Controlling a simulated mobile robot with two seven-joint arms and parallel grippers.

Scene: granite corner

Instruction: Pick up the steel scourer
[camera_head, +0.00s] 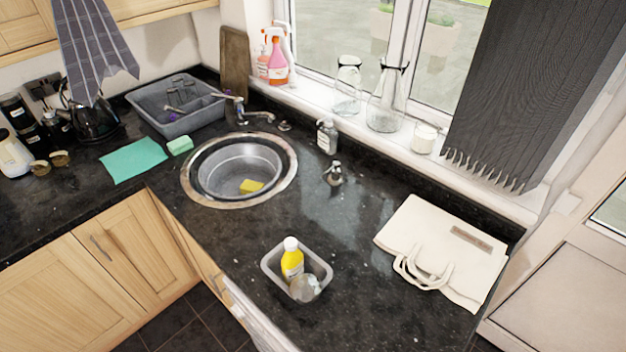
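A round, pale grey, shiny object that looks like the steel scourer (306,288) sits in the front right part of a small grey tub (271,270) on the black granite worktop (372,300). A yellow bottle with a white cap (292,262) stands upright in the same tub, right behind the scourer. The tub's front wall is near the worktop's front edge. Neither of my grippers shows in the head view.
A round steel sink (235,160) with a yellow sponge (251,186) is behind and left of the tub. A cream bag (420,225) lies flat to the right. A soap dispenser (334,174) stands behind the tub. The worktop between tub and bag is clear.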

